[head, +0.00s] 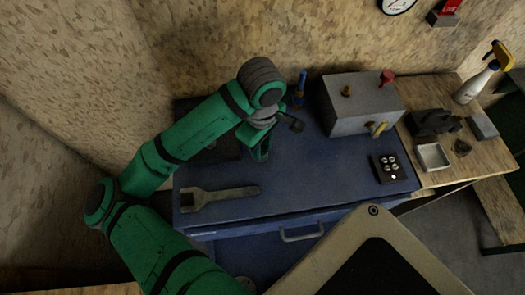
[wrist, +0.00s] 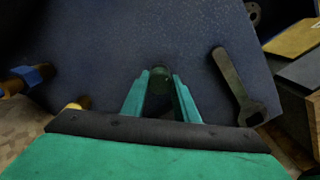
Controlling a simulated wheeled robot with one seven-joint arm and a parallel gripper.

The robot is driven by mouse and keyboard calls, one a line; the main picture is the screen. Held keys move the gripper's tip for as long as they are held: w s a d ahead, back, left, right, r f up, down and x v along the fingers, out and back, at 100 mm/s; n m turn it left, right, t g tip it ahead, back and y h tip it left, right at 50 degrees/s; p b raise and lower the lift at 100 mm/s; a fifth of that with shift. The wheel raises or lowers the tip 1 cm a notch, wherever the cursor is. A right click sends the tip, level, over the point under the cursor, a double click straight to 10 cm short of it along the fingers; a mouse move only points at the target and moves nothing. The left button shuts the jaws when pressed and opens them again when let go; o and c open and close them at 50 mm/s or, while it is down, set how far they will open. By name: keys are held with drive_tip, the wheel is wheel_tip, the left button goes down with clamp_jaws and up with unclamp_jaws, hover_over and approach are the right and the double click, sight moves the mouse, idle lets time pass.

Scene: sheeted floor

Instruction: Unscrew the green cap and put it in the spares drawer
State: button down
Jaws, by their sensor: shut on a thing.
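My gripper (head: 262,152) is low over the left part of the blue cabinet top. In the wrist view, my gripper (wrist: 159,82) has its two teal fingers around a small, dark green, round thing, which looks like the green cap (wrist: 159,75). What lies beneath the cap is hard to make out in the dark. In the head view the cap is hidden by my arm and gripper. A blue drawer front with a grey handle (head: 302,235) shows below the cabinet top. I cannot tell whether this is the spares drawer.
A grey wrench (head: 220,197) lies left of the handle on the cabinet top (head: 310,180); the wrench (wrist: 238,85) shows right of my fingers. A grey box with coloured knobs (head: 362,105), a blue upright thing (head: 300,88) and a button panel (head: 390,168) stand behind and right.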

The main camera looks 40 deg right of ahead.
drive_tip(key=shift+r, duration=1.9)
drive_tip(key=shift+r, duration=1.9)
